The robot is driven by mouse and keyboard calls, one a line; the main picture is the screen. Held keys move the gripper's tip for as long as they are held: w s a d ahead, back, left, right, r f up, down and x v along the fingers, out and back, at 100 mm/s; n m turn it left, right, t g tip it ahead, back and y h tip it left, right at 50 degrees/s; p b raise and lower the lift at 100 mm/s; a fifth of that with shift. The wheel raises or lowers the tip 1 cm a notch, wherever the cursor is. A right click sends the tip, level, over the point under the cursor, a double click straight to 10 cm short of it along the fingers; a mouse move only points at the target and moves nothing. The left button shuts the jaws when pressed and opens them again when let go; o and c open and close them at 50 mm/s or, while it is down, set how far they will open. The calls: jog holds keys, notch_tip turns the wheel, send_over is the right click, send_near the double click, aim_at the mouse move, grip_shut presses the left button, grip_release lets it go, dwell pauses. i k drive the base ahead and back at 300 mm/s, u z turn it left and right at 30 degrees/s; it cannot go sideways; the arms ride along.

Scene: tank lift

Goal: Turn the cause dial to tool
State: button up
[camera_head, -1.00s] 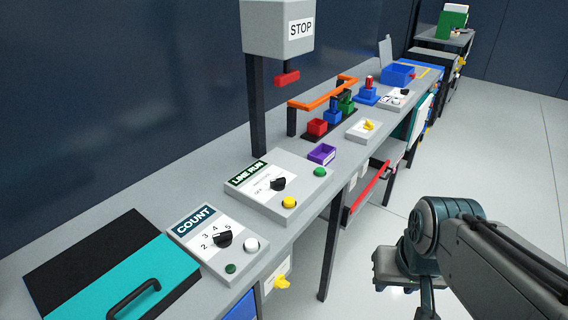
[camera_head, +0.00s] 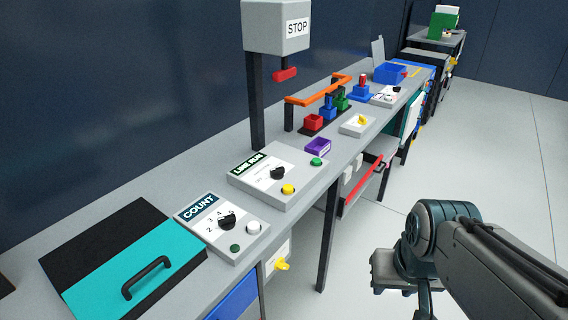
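No dial that I can read as "cause" shows. A dark knob (camera_head: 396,89) sits on a small white panel (camera_head: 384,99) far along the bench; its lettering is too small to read. Nearer are a COUNT panel (camera_head: 213,214) with a black dial (camera_head: 227,222) and a LINE RUN panel (camera_head: 262,163) with a black dial (camera_head: 277,173). My gripper (camera_head: 395,283) hangs at the lower right, over the floor in the picture and apart from the bench. Its fingers are too unclear to judge.
A grey bench (camera_head: 303,173) runs from lower left to upper right. A STOP box (camera_head: 275,28) on a post, an orange rail (camera_head: 318,92), coloured blocks and a teal lid (camera_head: 121,262) stand on it. A red bar (camera_head: 364,185) juts from its front. Floor at right is clear.

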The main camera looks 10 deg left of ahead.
aim_at(278, 173)
jog(key=k, duration=1.05)
jog(key=z, duration=0.6)
jog(key=i, duration=1.75)
jog(key=u, duration=1.2)
jog(key=i, duration=0.4)
jog(key=u, duration=0.25)
